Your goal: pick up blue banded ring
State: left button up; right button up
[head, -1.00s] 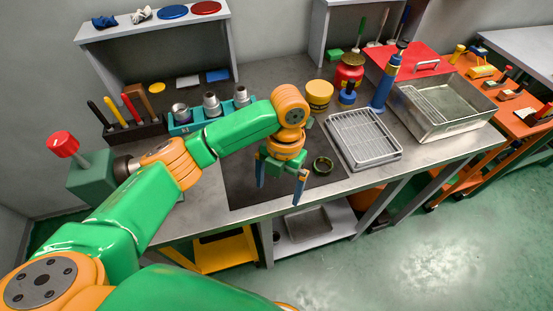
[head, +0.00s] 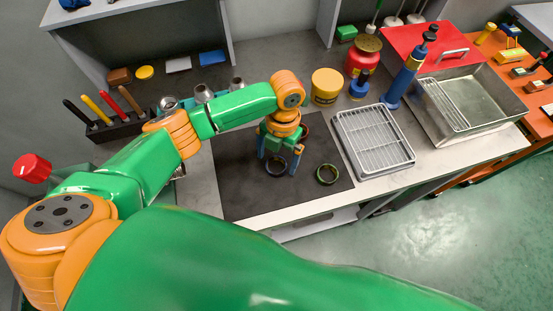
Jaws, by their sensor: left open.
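A dark ring (head: 276,174) lies on the dark mat (head: 240,190) in the head view, between or just below the fingers of my left gripper (head: 279,165). Its band colour is too small to tell. My left gripper points down and is open, with one finger on each side of this ring; I cannot tell whether the fingers touch it. A second dark ring with a green band (head: 327,182) lies on the mat just to the right, apart from the gripper. My right gripper is not in view.
A wire rack on a tray (head: 375,140) stands right of the mat, with a metal basin (head: 475,105) beyond it. A yellow tub (head: 326,86) and a blue pump bottle (head: 407,70) stand behind. The mat's left part is clear.

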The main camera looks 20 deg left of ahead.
pick_arm(q)
jog(key=shift+s+f, duration=0.25)
jog(key=shift+f, duration=0.65)
jog(key=shift+w+a+f, duration=0.1)
jog(key=shift+w+f, duration=0.1)
jog(key=shift+w, duration=0.15)
jog(key=shift+r, duration=0.1)
jog(key=c, duration=1.5)
jog(key=shift+r, duration=0.2)
notch_tip(320, 180, up, 3)
jog(key=shift+f+b, duration=0.2)
jog(key=shift+b, duration=0.6)
jog(key=d+r+b, duration=0.1)
jog(key=d+r, duration=0.2)
jog(key=d, duration=0.1)
jog(key=d+r+b, duration=0.1)
jog(key=d+r, duration=0.2)
jog(key=d, duration=0.2)
jog(key=d+r+b, duration=0.1)
jog(key=d+r, duration=0.3)
jog(key=d, duration=0.1)
